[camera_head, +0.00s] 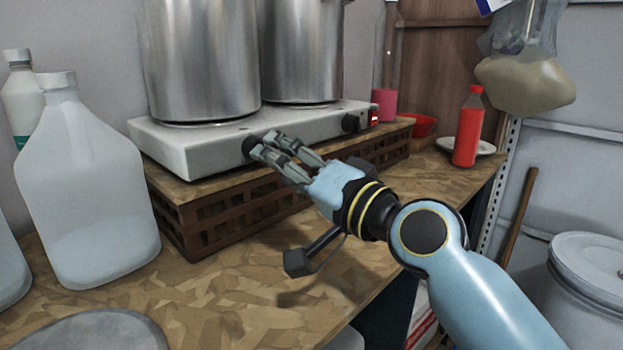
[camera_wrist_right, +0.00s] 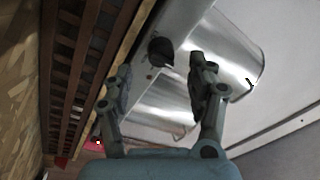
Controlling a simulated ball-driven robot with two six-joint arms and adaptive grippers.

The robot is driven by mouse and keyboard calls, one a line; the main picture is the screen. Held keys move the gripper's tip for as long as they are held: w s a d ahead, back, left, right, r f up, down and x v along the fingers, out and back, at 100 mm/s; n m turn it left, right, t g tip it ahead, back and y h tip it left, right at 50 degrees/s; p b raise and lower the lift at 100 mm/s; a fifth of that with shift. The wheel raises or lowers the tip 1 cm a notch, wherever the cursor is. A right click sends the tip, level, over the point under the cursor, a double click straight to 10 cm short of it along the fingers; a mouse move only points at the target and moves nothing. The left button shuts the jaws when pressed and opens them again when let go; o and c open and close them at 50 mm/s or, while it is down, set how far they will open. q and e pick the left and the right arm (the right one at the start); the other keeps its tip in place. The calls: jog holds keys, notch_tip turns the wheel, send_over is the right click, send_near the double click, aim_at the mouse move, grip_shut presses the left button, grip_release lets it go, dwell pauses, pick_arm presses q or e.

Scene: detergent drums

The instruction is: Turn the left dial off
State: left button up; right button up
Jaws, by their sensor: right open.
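The left dial (camera_head: 248,146) is a dark round knob on the front of the white two-burner hot plate (camera_head: 190,152). It is partly hidden behind my fingertips in the head view. My right gripper (camera_head: 264,146) is open at the dial. In the right wrist view a black dial (camera_wrist_right: 160,51) appears ahead of and between the two open fingers (camera_wrist_right: 160,78); contact cannot be made out. The right dial (camera_head: 350,123) sits further right, beside a red lit switch (camera_head: 374,117). My left gripper is not in view.
Two steel pots (camera_head: 200,60) stand on the hot plate. It rests on a slatted wooden crate (camera_head: 215,222) on the counter (camera_head: 240,300). A large translucent jug (camera_head: 90,200) stands left. The front counter is mostly clear.

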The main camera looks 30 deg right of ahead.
jog(key=v, duration=0.7)
jog(key=shift+s, duration=0.25)
jog(key=shift+d, duration=0.15)
